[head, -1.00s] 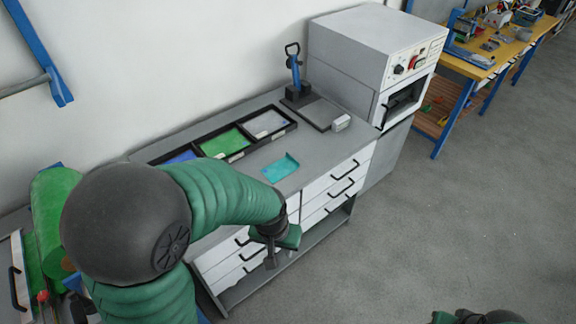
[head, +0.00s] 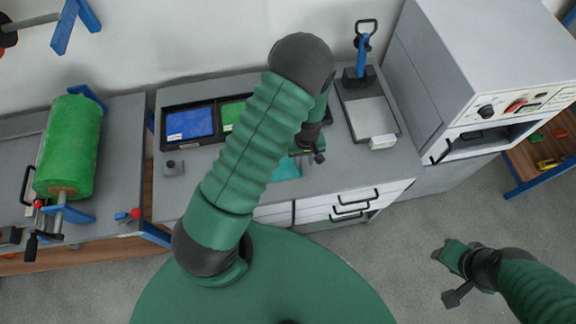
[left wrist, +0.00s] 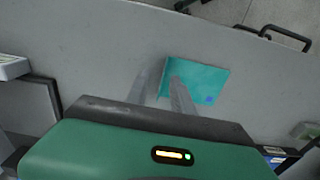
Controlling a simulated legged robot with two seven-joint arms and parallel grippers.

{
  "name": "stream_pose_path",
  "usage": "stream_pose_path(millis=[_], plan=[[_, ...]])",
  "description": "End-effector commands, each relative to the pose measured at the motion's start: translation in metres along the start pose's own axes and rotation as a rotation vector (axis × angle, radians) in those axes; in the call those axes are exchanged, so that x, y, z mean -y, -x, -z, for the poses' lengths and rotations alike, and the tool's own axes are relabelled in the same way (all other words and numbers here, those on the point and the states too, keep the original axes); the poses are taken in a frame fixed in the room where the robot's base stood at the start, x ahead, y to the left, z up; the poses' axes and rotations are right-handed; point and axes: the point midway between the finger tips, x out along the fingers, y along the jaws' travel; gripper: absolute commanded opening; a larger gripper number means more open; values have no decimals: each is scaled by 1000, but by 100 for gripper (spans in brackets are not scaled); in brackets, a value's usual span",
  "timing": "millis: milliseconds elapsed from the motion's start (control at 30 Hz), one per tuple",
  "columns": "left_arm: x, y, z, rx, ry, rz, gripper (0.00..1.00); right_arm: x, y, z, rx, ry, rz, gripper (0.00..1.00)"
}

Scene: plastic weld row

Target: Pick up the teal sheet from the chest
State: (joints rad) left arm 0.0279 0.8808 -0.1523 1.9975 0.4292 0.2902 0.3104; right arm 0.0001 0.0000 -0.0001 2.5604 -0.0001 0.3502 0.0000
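The teal sheet (head: 287,169) lies on the grey top of the chest (head: 345,175), near its front edge and partly hidden by my left arm in the head view. In the left wrist view the sheet (left wrist: 205,82) is flat-looking, with a small blue spot near one corner. My left gripper (head: 308,155) is over the chest top beside the sheet. In the left wrist view its two fingers (left wrist: 168,80) are apart, with their tips at the sheet's left edge; I cannot tell whether they touch it.
A black tray (head: 166,130) with blue and green sheets stands behind my left arm. A hand press (head: 370,115) and white box (head: 382,142) are to its right. A white oven (head: 490,60) stands at the right, a green roll (head: 70,145) at the left.

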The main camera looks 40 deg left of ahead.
Motion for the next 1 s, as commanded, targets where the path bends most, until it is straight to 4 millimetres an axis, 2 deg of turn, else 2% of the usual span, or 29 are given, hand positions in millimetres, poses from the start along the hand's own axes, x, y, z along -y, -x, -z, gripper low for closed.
stream_pose_path(millis=[100, 233, 433, 600, 667, 1000], plan=[[4, -22, 4, 3, 1, 3, 29, 0, 7, 2, 0, 0, 0, 36], [1, -36, 6, 2, 0, 4, 29, 0, 7, 2, 0, 0, 0, 36], [0, -36, 6, 1, -1, 4, 28, 0, 7, 2, 0, 0, 0, 36], [1, -35, 5, 0, -1, 3, 5, 0, 7, 2, -1, 0, 0, 36], [1, -35, 5, 0, -1, 3, 0, 0, 7, 2, -1, 0, 0, 36], [1, -36, 6, 1, -1, 4, 0, 0, 7, 2, -1, 0, 0, 36]])
